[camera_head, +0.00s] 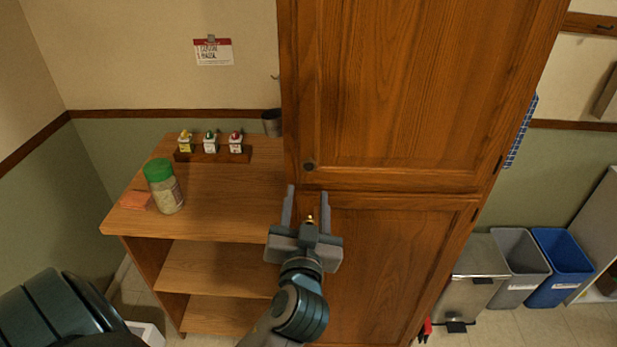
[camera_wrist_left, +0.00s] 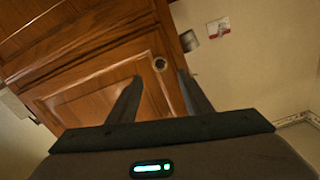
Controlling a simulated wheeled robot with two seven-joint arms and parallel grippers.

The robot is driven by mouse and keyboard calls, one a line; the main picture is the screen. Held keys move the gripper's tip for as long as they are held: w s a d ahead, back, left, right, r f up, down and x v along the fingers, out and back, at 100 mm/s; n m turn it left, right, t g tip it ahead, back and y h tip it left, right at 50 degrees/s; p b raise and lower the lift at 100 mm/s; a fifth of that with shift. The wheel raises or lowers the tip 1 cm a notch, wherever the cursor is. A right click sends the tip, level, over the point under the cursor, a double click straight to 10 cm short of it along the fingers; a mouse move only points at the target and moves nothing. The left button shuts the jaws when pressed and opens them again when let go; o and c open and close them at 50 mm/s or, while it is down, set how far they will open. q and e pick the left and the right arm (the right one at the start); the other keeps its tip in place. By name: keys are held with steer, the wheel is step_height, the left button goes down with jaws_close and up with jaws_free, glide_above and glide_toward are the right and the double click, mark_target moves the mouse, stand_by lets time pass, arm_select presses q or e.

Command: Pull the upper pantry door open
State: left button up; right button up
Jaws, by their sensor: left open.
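The upper pantry door (camera_head: 420,80) is brown wood and looks shut, flush with the tall cabinet. Its small dark round knob (camera_head: 308,167) sits at the door's lower left corner. My left gripper (camera_head: 306,190) is open and empty, with its fingers pointing up at the cabinet just below the knob in the head view. In the left wrist view, the knob (camera_wrist_left: 160,64) shows between and beyond the two open fingertips (camera_wrist_left: 160,77), apart from them. The lower door (camera_head: 400,260) is shut and partly hidden by my gripper. My right gripper is in neither view.
A wooden shelf unit (camera_head: 225,232) stands left of the cabinet. It holds a green-lidded jar (camera_head: 166,190), an orange sponge-like block (camera_head: 135,200) and a rack of small bottles (camera_head: 212,157). Grey (camera_head: 520,262) and blue (camera_head: 560,265) bins stand at right.

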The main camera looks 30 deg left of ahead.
mark_target(309, 168)
arm_select(q)
steer(key=p+x, duration=0.3)
steer(key=x, duration=0.5)
steer(key=shift+w+r+p, duration=0.1)
steer(key=shift+r+p, duration=0.05)
steer(key=shift+p, duration=0.25)
steer(key=shift+w+a, duration=0.3)
steer(key=shift+w, duration=0.15)
steer(key=shift+c, duration=0.3)
jaws_close()
steer(key=shift+f, duration=0.25)
